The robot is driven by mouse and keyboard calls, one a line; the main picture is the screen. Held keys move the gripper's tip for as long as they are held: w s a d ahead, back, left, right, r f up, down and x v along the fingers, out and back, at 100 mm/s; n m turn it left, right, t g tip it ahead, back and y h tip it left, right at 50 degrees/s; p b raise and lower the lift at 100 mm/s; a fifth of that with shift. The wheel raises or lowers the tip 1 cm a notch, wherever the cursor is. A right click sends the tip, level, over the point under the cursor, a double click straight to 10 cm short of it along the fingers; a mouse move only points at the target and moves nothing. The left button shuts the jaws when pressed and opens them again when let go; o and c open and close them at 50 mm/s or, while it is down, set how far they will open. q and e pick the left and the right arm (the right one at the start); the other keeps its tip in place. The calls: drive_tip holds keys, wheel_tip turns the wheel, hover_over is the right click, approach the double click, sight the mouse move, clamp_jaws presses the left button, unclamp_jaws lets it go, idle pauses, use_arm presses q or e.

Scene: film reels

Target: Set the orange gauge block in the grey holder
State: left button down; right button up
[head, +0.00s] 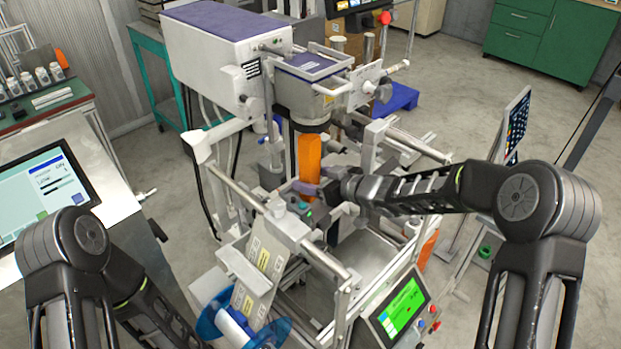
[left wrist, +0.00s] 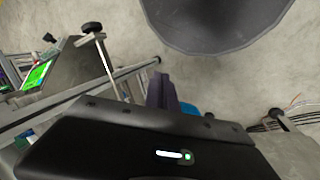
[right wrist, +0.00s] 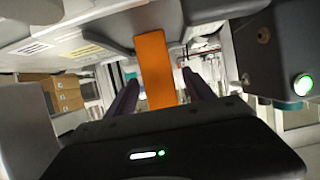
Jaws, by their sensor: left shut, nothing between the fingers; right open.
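The orange gauge block (head: 309,158) is upright under the front head of the machine in the head view. My right gripper (head: 315,182) reaches in from the right at the block's lower part. In the right wrist view the block (right wrist: 155,72) shows between the two spread purple fingers, with a gap on each side; the gripper is open. The block's lower end is hidden, so I cannot tell what it rests on. I cannot make out the grey holder for certain. My left gripper (left wrist: 160,90) is shut and empty in the left wrist view, away from the block.
The machine's white and purple head (head: 305,85) stands close behind the block. Metal rails (head: 325,262) and a green-lit screen (head: 402,308) are in front. A touchscreen desk (head: 45,190) is at left. Open floor (head: 540,125) lies to the right.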

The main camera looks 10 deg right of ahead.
drive_tip(key=v, duration=0.7)
drive_tip(key=shift+s, duration=0.1)
